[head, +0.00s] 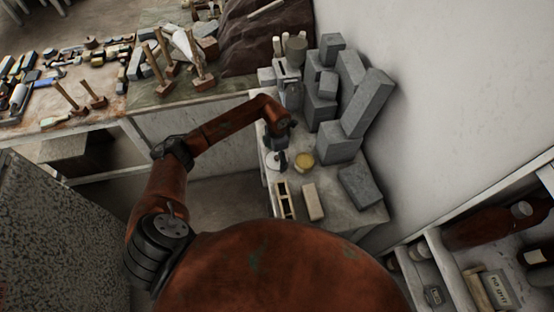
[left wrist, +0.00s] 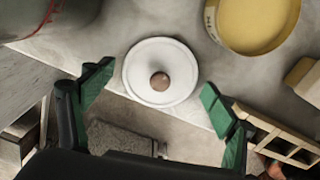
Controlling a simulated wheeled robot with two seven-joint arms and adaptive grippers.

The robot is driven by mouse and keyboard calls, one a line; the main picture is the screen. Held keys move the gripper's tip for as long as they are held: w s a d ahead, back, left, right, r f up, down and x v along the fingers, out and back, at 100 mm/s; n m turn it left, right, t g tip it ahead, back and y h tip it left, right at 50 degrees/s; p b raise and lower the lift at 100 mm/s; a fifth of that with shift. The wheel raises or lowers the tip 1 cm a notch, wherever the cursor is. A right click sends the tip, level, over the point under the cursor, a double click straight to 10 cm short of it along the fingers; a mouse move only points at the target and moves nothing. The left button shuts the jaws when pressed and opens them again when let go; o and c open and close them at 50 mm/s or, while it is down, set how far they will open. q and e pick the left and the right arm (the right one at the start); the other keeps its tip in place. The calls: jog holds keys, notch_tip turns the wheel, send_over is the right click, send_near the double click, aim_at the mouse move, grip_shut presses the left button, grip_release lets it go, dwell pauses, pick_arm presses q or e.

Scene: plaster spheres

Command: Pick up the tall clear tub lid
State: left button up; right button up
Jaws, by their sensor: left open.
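A round, pale white lid with a brown knob at its centre (left wrist: 161,60) shows in full in the left wrist view, close to the bench edge. It looks white rather than clear. In the head view only part of it shows beside my gripper. My left gripper (left wrist: 157,80) is open, its green-padded fingers at either side of the lid's near part in the picture, with nothing held. In the head view the left gripper (head: 280,155) points down over the bench. Whether the fingers touch the lid cannot be told. My right gripper is not in view.
A yellow-filled round tub (head: 303,161) stands right of the gripper. A wooden box with compartments (head: 284,200), a pale block (head: 313,202) and a grey block (head: 360,187) lie nearer. Grey blocks (head: 343,115) are stacked by the wall. The bench edge drops off at left.

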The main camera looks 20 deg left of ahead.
pick_arm(q)
jog(key=c, duration=0.7)
jog(key=shift+c, duration=0.2)
